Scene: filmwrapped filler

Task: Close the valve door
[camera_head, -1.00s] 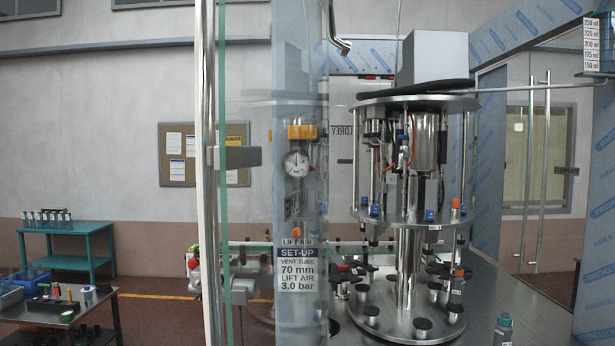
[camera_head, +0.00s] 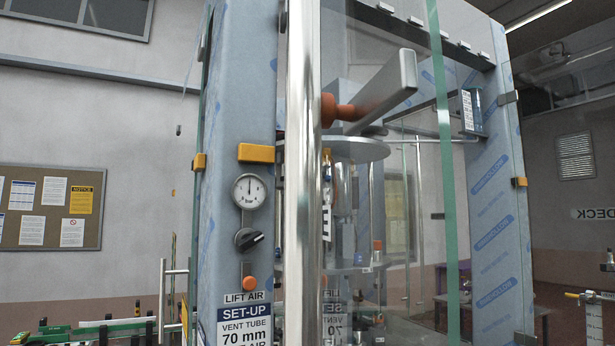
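A clear glass door with a green edge (camera_head: 446,200) stands in front of the filler, beside the film-wrapped blue pillar (camera_head: 250,110). A tall chrome bar (camera_head: 303,170) runs upright just right of that pillar. A grey lever-like bar (camera_head: 385,92) with an orange-brown knob (camera_head: 338,110) shows at the upper middle, right of the chrome bar. The filler's round top plate (camera_head: 355,149) and rods show through the glass. I cannot tell exactly how far the door stands from its frame. Neither gripper is in view.
The pillar carries a pressure gauge (camera_head: 250,190), a black rotary knob (camera_head: 249,239) and a LIFT AIR label (camera_head: 245,318). A second film-wrapped post (camera_head: 495,200) stands at right. A notice board (camera_head: 50,207) hangs on the left wall. Green-railed equipment (camera_head: 95,328) is at lower left.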

